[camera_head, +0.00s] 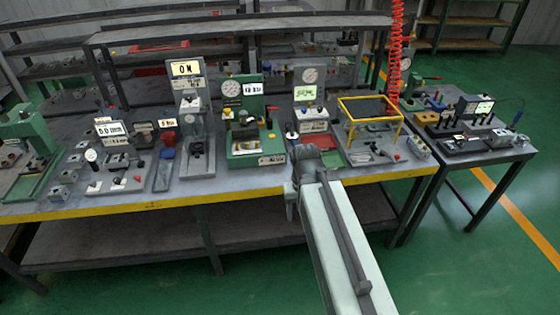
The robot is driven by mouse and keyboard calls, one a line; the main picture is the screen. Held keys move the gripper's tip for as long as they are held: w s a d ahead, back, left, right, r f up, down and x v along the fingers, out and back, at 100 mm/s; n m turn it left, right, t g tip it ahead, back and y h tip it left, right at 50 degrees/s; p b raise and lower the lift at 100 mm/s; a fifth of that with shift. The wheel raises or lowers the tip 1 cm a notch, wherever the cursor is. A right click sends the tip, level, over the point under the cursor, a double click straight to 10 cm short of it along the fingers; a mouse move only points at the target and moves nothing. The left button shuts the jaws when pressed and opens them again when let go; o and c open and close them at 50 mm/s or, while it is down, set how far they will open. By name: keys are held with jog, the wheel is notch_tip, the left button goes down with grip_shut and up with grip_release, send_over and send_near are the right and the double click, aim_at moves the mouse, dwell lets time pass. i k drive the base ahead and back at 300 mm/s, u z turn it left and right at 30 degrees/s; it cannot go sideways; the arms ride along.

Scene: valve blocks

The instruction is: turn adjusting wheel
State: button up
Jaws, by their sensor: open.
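Several small test stations stand along the grey bench. I cannot tell for sure which part is the adjusting wheel; the knobs are too small to make out. A green station (247,120) with a round dial and a lit display stands in the middle. A grey station (192,110) with a lit sign is to its left. A third station (311,100) with a dial and a pale green display is to its right. My arm reaches in from the lower right. My gripper (292,192) is open at the bench's front edge, seen small and partly hidden by the arm's end.
The grey bench (222,187) has a yellow front edge (150,206). A yellow frame (370,118) stands right of my arm, with a red coiled hose (396,50) above. A second table (470,158) with black pegs is farther right. Green floor lies open at right.

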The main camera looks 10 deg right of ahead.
aim_at(243, 114)
jog(key=z, duration=0.05)
jog(key=k, duration=0.45)
jog(key=u, duration=0.7)
jog(key=i, duration=1.65)
jog(key=z, duration=0.5)
jog(key=k, duration=0.9)
jog(key=z, duration=0.2)
jog(key=i, duration=0.85)
